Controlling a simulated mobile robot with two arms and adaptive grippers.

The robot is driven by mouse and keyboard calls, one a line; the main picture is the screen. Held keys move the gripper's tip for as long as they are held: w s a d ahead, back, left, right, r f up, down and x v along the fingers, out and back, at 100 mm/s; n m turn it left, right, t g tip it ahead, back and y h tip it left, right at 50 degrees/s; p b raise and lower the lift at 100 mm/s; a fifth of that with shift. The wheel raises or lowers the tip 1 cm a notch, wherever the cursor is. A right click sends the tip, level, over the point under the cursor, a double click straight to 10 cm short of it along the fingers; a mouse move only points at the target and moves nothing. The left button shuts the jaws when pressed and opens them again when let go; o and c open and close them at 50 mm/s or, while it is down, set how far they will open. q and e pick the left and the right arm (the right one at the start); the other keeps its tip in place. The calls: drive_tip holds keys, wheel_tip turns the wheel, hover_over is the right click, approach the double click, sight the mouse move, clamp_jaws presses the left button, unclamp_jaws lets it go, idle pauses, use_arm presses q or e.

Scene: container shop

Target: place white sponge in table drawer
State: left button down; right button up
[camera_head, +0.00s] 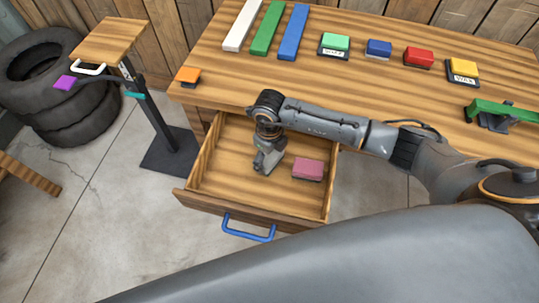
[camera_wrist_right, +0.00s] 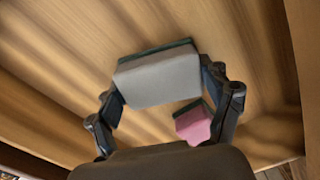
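The table drawer (camera_head: 228,183) is pulled open below the table, with a blue handle on its front. My right gripper (camera_head: 266,163) is down inside the drawer, left of a pink sponge (camera_head: 308,169). In the right wrist view the white sponge (camera_wrist_right: 158,82), with a dark green scouring side, sits between the fingers of my right gripper (camera_wrist_right: 160,88), which touch it on both sides. The pink sponge (camera_wrist_right: 192,124) shows beyond it near the right finger. In the head view the white sponge is mostly hidden by the gripper. My left gripper is not in view.
A small stand (camera_head: 110,40) and stacked tyres (camera_head: 55,85) are at the left. The drawer's left part is clear.

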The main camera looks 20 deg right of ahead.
drive_tip(key=o, duration=0.4)
drive_tip(key=shift+r, duration=0.1)
drive_tip(key=shift+r, duration=0.25)
wheel_tip(320, 180, up, 12)
drive_tip(key=shift+f, duration=0.2)
idle(0.4)
